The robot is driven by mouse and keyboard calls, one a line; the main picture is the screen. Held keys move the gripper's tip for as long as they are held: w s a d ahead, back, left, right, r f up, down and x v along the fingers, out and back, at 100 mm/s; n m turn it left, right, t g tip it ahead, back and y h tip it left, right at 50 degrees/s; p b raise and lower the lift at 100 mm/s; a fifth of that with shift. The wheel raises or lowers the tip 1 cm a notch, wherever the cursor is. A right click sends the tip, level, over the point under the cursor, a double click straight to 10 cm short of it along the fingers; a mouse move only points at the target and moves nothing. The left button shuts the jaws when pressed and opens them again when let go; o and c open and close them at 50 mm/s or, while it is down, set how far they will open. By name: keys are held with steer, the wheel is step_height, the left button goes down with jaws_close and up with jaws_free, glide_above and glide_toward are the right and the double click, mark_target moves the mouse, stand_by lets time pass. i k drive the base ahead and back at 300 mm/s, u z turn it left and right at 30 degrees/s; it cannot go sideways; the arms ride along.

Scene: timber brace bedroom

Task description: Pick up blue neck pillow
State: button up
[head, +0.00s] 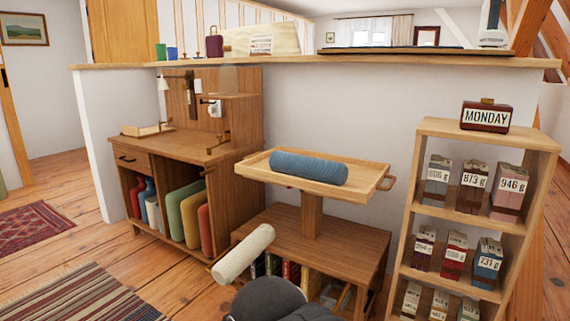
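The blue neck pillow (309,167) is a ribbed roll. It lies lengthwise on a light wooden tray (258,172) with a raised rim and side handles. The tray stands on a wooden post above a low wooden table (345,243). Nothing touches the pillow from above, and its top and front side are clear to view. A dark rounded part of my arm shows at the bottom centre, in front of the low table. The fingers of my gripper are not in view.
A cream roll (243,253) shows at the low table's left front; its support is unclear. A desk (160,160) with coloured items stands left. A shelf (486,135) with labelled packages and a MONDAY box (486,116) stands right. Striped rug (85,300) and open floor lie left.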

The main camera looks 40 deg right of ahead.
mark_target(334, 173)
steer(key=z, duration=0.3)
steer(key=i, duration=0.8)
steer(key=z, duration=0.5)
